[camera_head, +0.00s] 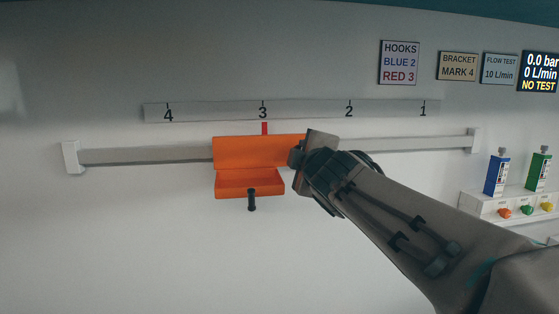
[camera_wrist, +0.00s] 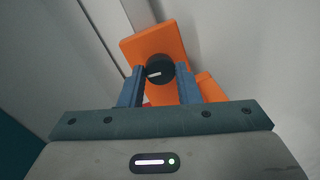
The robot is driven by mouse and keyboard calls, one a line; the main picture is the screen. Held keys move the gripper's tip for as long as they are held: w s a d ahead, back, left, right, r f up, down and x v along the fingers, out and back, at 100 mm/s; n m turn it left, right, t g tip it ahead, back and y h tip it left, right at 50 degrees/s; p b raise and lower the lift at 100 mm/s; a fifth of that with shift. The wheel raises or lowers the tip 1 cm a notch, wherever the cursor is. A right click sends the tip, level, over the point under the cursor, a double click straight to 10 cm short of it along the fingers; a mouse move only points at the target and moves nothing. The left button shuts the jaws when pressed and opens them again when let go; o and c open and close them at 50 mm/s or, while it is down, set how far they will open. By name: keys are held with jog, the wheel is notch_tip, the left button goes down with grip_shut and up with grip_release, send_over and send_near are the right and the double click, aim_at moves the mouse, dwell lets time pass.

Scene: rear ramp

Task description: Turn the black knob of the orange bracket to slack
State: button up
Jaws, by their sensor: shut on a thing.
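The orange bracket (camera_head: 258,150) sits on the grey rail, with its red pointer (camera_head: 264,128) at mark 3 of the scale. A short black peg (camera_head: 252,200) hangs at the front of its lower tray part. In the wrist view, the bracket (camera_wrist: 150,45) carries the round black knob (camera_wrist: 160,63), whose white line lies nearly level in the picture. My gripper (camera_wrist: 161,74) is shut on the knob, one blue-grey finger on each side. In the head view my gripper (camera_head: 297,157) is at the bracket's right end and I cannot make out the knob there.
The rail (camera_head: 150,156) runs along the wall between two white end blocks. The scale strip (camera_head: 210,111) is above it. Signs, including one reading BRACKET MARK 4 (camera_head: 458,66), hang upper right. A white shelf (camera_head: 480,207) with blue and green units stands right. The wall below the rail is bare.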

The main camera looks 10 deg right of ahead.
jog(key=shift+n, duration=0.4)
jog(key=o, duration=1)
